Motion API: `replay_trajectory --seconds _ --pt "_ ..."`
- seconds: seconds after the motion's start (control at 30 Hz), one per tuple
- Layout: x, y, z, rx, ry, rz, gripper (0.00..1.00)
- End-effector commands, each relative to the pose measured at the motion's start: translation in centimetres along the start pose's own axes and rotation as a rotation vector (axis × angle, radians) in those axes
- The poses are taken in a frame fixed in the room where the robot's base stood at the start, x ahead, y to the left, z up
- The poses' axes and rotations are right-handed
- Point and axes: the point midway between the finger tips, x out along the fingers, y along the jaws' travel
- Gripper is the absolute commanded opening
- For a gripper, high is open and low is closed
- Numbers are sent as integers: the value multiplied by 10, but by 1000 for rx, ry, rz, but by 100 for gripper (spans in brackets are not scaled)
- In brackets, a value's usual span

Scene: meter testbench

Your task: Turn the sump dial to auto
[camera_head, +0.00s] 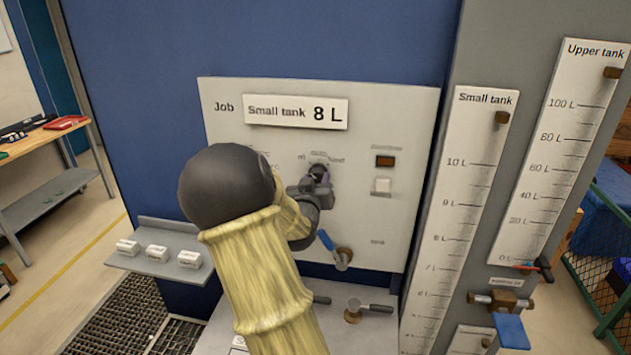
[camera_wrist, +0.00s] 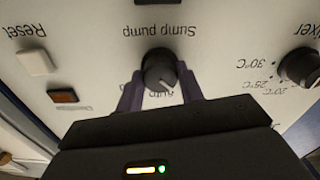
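The sump dial (camera_wrist: 160,70) is a round dark knob under the label "Sump pump", which reads upside down in the wrist view. Its white pointer line slants toward the bottom right of that picture, near the partly hidden "Auto" label (camera_wrist: 160,92). My gripper (camera_wrist: 160,78) has one finger on each side of the knob, and both fingertips look pressed against it. In the head view the dial (camera_head: 319,170) shows at the tip of my gripper (camera_head: 314,183), partly covered by it.
The mixer dial (camera_wrist: 298,68) is right of the sump dial in the wrist view. A white reset button (camera_wrist: 34,62) and an amber lamp (camera_wrist: 62,96) are on the left. A blue-handled valve (camera_head: 328,241) is close below my gripper in the head view.

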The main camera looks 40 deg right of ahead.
Motion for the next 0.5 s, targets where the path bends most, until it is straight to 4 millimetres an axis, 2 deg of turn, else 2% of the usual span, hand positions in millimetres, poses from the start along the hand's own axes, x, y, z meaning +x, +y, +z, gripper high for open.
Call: replay_trajectory --seconds 0.27,0.5 --pt "0 0 2 27 0 0 15" --pt "0 -1 5 125 1 1 15"
